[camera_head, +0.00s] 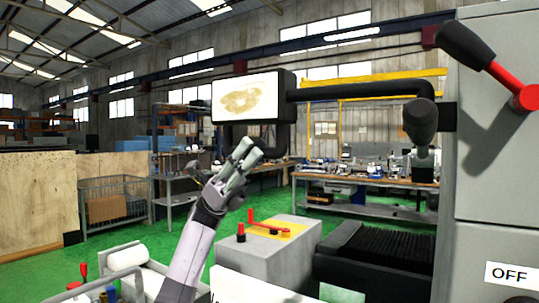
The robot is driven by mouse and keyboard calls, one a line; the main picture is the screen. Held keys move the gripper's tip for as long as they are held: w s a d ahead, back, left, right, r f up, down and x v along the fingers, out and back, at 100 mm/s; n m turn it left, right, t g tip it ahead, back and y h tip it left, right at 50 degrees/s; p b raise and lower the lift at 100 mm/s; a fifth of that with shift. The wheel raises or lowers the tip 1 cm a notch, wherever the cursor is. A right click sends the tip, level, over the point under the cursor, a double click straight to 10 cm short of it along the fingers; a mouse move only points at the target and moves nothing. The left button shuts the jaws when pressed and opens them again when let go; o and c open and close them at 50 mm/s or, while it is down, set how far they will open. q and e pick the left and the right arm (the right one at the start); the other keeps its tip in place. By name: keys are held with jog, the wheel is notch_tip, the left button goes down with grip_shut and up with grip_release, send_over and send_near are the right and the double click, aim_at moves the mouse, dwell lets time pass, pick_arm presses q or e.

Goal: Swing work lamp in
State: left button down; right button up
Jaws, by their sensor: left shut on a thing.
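The work lamp (245,105) has a black box head with a bright white front panel that bears a tan smudge-like pattern. Its black arm (360,88) runs right from the head and bends down near the grey machine cabinet. A dark handle bar (268,158) hangs under the head. My left gripper (245,153) reaches up from below, with its fingers at the lamp's lower edge. It is shut on the lamp's handle; the fingers hide part of the contact. My right gripper is not in view.
The grinder's grey cabinet (490,120) fills the right side, with a red lever with a black grip (466,45) and an OFF label. A grey block with red and black levers (270,245) stands below the lamp. Workbenches and a wire cage lie behind, over green floor.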

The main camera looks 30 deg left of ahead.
pick_arm(q)
jog(key=shift+w+a+r, duration=0.1)
jog(key=shift+w, duration=0.15)
jog(key=shift+w+r, duration=0.1)
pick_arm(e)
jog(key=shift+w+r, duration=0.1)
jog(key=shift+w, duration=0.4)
pick_arm(q)
jog(key=c, duration=1.9)
grip_release()
jog(key=o, duration=0.4)
jog(key=shift+w+f, duration=0.2)
jog(key=shift+w, duration=0.05)
jog(key=shift+s+g, duration=0.1)
jog(key=shift+g, duration=0.3)
jog(key=v, duration=1.1)
jog(key=shift+a+f, duration=0.25)
jog(key=shift+a, duration=0.05)
